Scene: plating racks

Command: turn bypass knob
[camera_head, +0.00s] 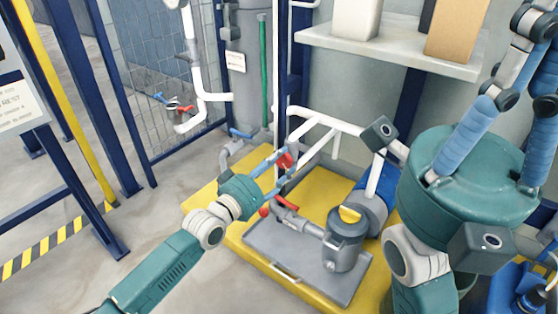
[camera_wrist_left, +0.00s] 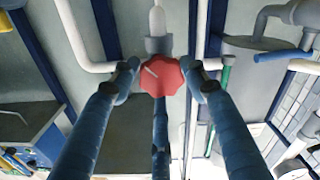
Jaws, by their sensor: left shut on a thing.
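The bypass knob is a red, lobed knob with a pale mark on its face; it shows in the left wrist view (camera_wrist_left: 161,76) and small in the head view (camera_head: 285,161). It sits on a grey and white pipe fitting. My left gripper (camera_head: 281,166) reaches it from the lower left. In the left wrist view, the blue fingers of my left gripper (camera_wrist_left: 160,78) are closed around the knob's two sides, with a third finger below. My right gripper (camera_head: 475,165) is large and close at the right; its fingertips run to the picture's edge.
A yellow platform (camera_head: 235,238) carries a grey tray (camera_head: 275,262) with a grey canister (camera_head: 346,245) and another red handle (camera_head: 280,203). White pipes (camera_head: 325,122) rise behind. A shelf (camera_head: 400,50) holds boxes at the back. The floor at left is clear.

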